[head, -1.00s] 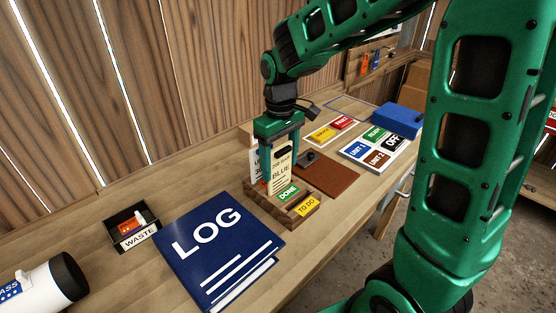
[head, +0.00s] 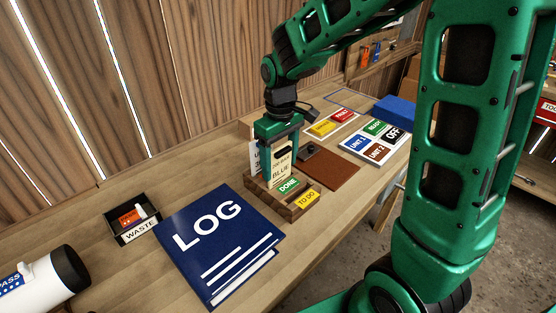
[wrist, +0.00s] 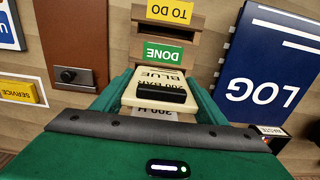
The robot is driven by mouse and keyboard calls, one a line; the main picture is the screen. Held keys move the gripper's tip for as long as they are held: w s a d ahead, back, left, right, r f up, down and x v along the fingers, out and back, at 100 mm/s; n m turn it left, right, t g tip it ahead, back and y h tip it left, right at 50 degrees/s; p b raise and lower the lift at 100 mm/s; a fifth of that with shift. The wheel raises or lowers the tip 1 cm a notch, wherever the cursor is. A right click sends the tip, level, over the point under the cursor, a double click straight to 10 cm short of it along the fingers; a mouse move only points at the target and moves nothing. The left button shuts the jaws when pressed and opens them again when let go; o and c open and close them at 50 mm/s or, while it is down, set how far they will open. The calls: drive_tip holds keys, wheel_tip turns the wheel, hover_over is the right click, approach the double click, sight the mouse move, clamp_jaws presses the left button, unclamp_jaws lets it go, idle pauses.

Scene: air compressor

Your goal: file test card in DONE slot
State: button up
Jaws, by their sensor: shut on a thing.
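The test card (head: 284,160) is cream with "BLUE" lettering and a black patch. It also shows in the wrist view (wrist: 155,84). My gripper (head: 280,165) is shut on it and holds it upright over the wooden card holder (head: 262,196), directly behind the green DONE label (head: 289,186). The card's lower edge is low at the DONE slot; how deep it sits is hidden. The yellow TO DO label (head: 307,200) is on the holder's front part, and in the wrist view a dark open slot (wrist: 166,37) shows beside that label.
A blue LOG binder (head: 220,245) lies left of the holder, with a WASTE tray (head: 140,232) beyond it. A brown clipboard (head: 332,171) lies to the right. A sign board (head: 376,143) and a blue box (head: 398,111) are farther right. A wooden wall stands behind.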

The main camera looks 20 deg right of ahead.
drive_tip(key=o, duration=1.3)
wheel_tip(320, 180, up, 11)
drive_tip(key=shift+f, duration=0.2)
drive_tip(key=shift+s+d+f+m, duration=0.85)
drive_tip(key=shift+s+d+m, duration=1)
drive_tip(key=shift+s+d, duration=1.7)
drive_tip(key=shift+s+d+f+m, duration=0.85)
drive_tip(key=shift+s+d+m, duration=1.15)
drive_tip(key=shift+s, duration=2.8)
drive_tip(key=shift+s+d+f+m, duration=0.85)
drive_tip(key=shift+s+d+m, duration=0.8)
drive_tip(key=shift+s+d, duration=2)
